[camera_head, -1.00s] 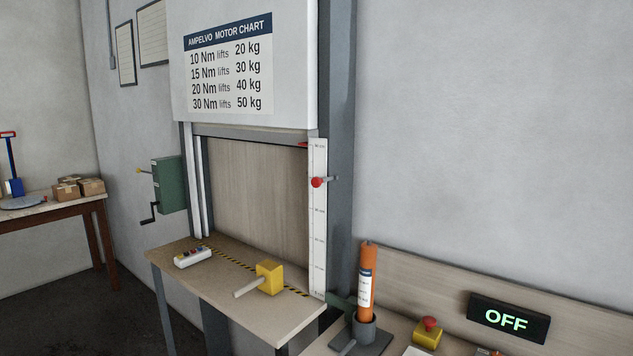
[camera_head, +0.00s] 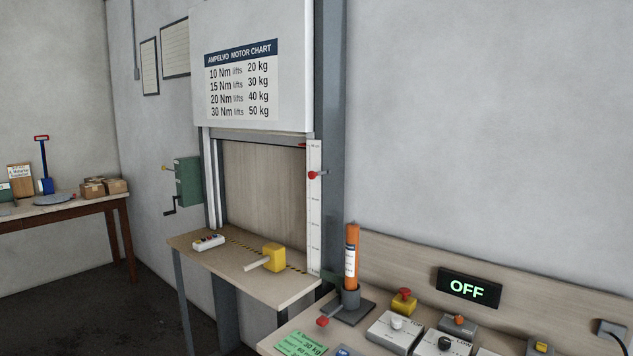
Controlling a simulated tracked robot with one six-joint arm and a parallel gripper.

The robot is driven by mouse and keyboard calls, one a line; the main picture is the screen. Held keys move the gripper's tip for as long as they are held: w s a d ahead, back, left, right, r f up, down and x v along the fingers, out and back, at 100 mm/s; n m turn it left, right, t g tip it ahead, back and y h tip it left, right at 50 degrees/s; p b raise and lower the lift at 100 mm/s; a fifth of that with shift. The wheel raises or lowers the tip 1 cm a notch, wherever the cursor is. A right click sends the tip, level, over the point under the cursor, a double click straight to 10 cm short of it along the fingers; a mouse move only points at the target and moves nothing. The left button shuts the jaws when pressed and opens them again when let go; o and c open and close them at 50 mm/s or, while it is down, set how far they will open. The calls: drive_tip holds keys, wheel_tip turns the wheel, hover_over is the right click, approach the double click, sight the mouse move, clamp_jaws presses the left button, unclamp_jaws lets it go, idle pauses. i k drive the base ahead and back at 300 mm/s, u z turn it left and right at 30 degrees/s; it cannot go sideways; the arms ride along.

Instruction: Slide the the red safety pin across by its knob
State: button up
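A red round knob (camera_head: 312,175) on a thin grey pin sits at the white scale strip beside the right post of the shutter frame. A second red knob (camera_head: 322,321) sits on a lever at the foot of the orange cylinder (camera_head: 351,250). My gripper is in no part of the view.
The shutter (camera_head: 253,120) hangs raised above a wooden ledge (camera_head: 230,275) bearing a yellow block with a handle and a button box. The right bench holds control boxes, a red button and a sign reading OFF (camera_head: 468,288). Dark floor is clear at left.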

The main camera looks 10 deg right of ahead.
sight(311, 175)
drive_tip(key=k, duration=0.6)
drive_tip(key=u, duration=0.15)
drive_tip(key=i, duration=1.15)
drive_tip(key=u, duration=0.95)
drive_tip(key=i, duration=0.65)
drive_tip(key=u, duration=0.5)
